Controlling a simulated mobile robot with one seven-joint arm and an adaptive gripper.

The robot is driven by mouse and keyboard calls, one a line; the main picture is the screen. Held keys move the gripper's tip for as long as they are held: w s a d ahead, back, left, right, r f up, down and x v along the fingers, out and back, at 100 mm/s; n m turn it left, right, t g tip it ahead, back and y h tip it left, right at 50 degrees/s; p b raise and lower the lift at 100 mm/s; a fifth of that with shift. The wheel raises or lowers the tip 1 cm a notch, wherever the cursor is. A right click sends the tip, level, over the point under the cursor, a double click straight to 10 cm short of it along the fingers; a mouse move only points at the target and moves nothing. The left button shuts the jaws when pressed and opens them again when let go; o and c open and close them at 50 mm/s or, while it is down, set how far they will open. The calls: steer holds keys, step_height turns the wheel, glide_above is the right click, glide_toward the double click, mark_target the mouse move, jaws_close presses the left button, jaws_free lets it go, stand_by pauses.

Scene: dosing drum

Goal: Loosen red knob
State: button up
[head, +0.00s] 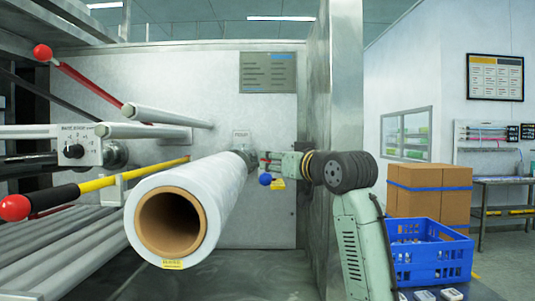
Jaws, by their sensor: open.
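Two red ball knobs show at the left of the head view. One red knob (42,53) sits on the upper end of a red rod that slants down to the right. The other red knob (14,207) sits at the left end of a black and yellow rod. I cannot tell which one the task names. My gripper (267,164) is small and far off, at the left end of my pale green arm, near the back panel. It is open, its fingers hard to make out. It is well to the right of both red knobs, touching neither.
A large white film roll (205,205) on a brown core juts forward between the knobs and my arm. A box with a black dial (74,151) and grey rollers are at left. A blue ball (265,179) is near my gripper. A blue crate (432,255) and cartons (428,190) stand right.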

steer(key=shift+p+x, duration=0.8)
steer(key=shift+x, duration=1.95)
steer(key=shift+c, duration=0.5)
jaws_close()
